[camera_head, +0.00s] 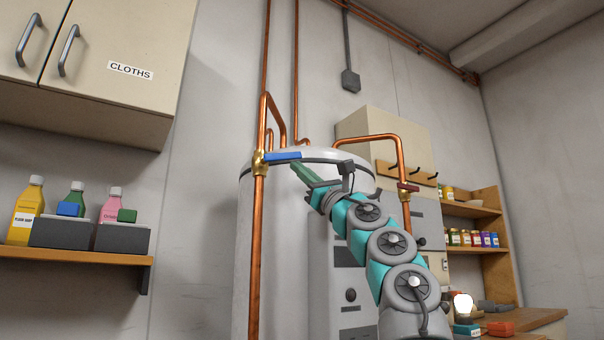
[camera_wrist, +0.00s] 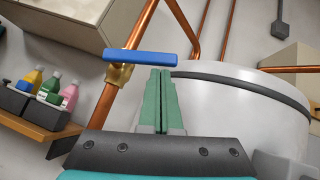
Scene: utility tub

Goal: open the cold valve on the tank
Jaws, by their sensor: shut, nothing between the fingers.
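The cold valve has a blue lever handle (camera_head: 283,156) on a brass body (camera_head: 259,163), set in a copper pipe at the left front of the white tank (camera_head: 265,205). The handle lies crosswise to the pipe, pointing right. In the wrist view the blue handle (camera_wrist: 141,57) spans above a brass body (camera_wrist: 119,74). My gripper (camera_head: 296,167) has green fingers, closed together and empty. The fingertips (camera_wrist: 160,72) are near the handle's free right end in the wrist view. I cannot tell whether they touch it.
A red-handled valve (camera_head: 408,187) sits on the right copper pipe (camera_head: 402,160). A wall cabinet labelled CLOTHS (camera_head: 120,55) hangs at upper left, above a shelf (camera_head: 80,255) with bottles and grey bins. A wooden counter (camera_head: 535,318) stands at lower right.

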